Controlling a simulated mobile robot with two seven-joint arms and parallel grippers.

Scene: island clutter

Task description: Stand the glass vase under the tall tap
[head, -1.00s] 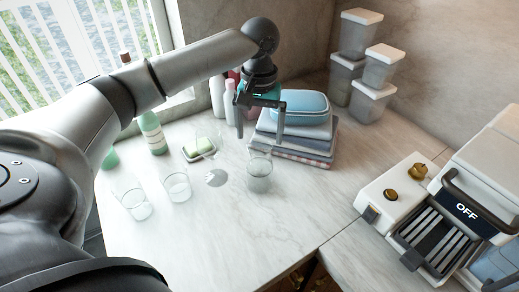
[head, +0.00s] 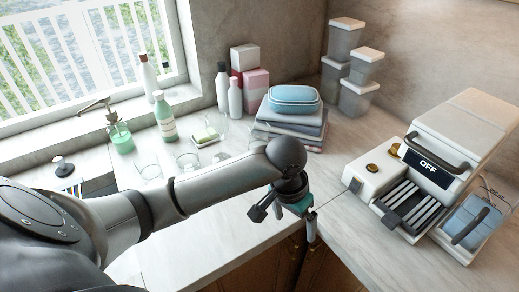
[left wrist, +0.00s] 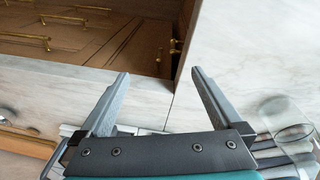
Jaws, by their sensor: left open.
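Several clear glass vessels stand on the marble counter in the head view: one at left (head: 149,168), one beside it (head: 188,161), and one partly hidden behind my left arm. I cannot tell which is the vase. A clear glass (left wrist: 287,118) also shows at the right edge of the left wrist view. No tall tap can be made out. My left gripper (head: 285,221) is open and empty by the inner corner of the counter's front edge; its two fingers (left wrist: 160,92) show apart with nothing between them. My right gripper is not in view.
Folded towels (head: 292,128) bear a blue case (head: 294,98). A white appliance marked OFF (head: 432,165) stands on the right counter. Bottles (head: 164,119), a green soap dispenser (head: 121,138) and a soap dish (head: 205,138) stand at the back left.

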